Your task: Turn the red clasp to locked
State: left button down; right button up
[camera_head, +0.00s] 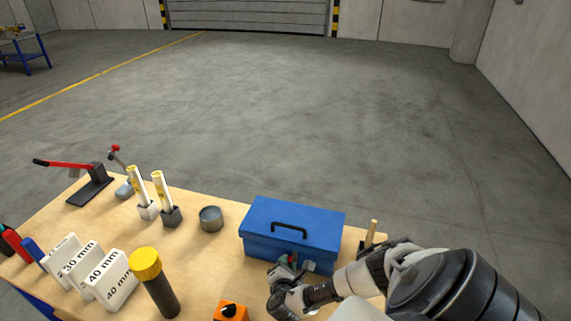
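A blue toolbox (275,246) with a dark handle (289,228) stands on the workbench with its lid down. The red clasp (292,259) shows as a small red spot on its front face. A second, grey latch (309,266) sits to its right. My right gripper (284,268) is at the front of the box, right at the red clasp. Its fingers overlap the clasp, so I cannot tell whether it grips it or which way the clasp is turned. My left gripper is not in view.
The wooden workbench (215,255) also holds a yellow-capped dark cylinder (155,282), an orange block (229,311), white numbered blocks (112,283), a grey round tin (211,219), a red-handled press (88,183) and two upright holders (166,205). Bare wood lies between the tin and the cylinder.

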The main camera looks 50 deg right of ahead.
jog(key=shift+c, duration=0.3)
grip_shut()
jog(key=shift+f, duration=0.2)
jog(key=m+b, duration=0.1)
jog(key=b, duration=0.1)
jog(key=m+t+b, duration=0.1)
jog(key=shift+s+f+b, duration=0.15)
jog(key=shift+f+b, duration=0.2)
jog(key=shift+f, duration=0.05)
jog(key=shift+r+m+t+b, duration=0.3)
jog(key=shift+m+t, duration=0.1)
jog(key=shift+m, duration=0.2)
jog(key=shift+o, duration=0.3)
grip_release()
